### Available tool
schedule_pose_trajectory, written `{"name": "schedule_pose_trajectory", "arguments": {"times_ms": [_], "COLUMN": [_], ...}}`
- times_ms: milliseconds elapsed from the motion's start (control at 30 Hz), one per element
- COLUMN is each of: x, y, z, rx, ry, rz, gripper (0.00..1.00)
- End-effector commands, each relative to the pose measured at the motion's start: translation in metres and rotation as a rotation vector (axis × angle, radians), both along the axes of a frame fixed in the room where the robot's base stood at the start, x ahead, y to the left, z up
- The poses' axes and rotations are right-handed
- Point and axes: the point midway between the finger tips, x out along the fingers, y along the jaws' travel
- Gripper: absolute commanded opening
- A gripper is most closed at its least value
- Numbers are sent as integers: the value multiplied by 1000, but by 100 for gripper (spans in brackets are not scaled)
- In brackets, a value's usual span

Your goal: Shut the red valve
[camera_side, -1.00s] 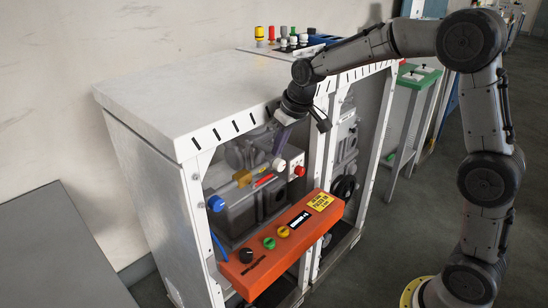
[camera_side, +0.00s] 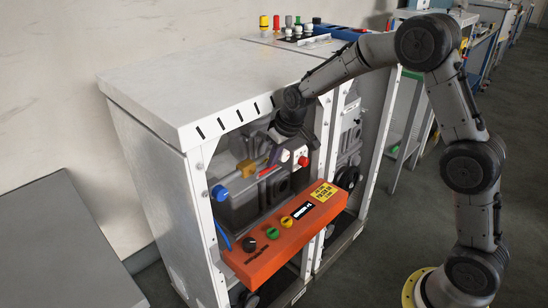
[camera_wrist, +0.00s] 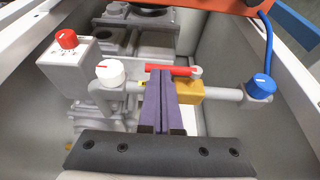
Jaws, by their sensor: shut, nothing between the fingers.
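The red valve shows as a red lever (camera_wrist: 182,71) beside a gold valve body (camera_wrist: 188,92) on a grey pipe inside the white cabinet. The lever lies roughly along the pipe. In the side view, the lever (camera_side: 268,171) sits just right of the gold body (camera_side: 247,168). My gripper (camera_wrist: 162,72) is shut and empty, its purple fingers side by side. In the wrist view the fingertips overlap the lever's left half; I cannot tell whether they touch it. In the side view my gripper (camera_side: 275,157) reaches into the cabinet opening above the lever.
A white knob (camera_wrist: 110,72) and a blue knob (camera_wrist: 261,87) flank the lever. A red knob (camera_wrist: 67,39) tops a white box at left. An orange panel (camera_side: 285,230) with several knobs crosses the cabinet front. The cabinet's top edge (camera_side: 225,125) is close above my wrist.

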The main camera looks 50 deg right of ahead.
Motion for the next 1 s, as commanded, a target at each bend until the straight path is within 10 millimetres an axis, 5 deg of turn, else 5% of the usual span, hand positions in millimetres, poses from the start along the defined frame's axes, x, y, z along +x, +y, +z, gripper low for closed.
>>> {"name": "schedule_pose_trajectory", "arguments": {"times_ms": [1000], "x": [0], "y": [-6], "z": [-8], "rx": [154], "ry": [1], "rz": [-4], "gripper": [0]}}
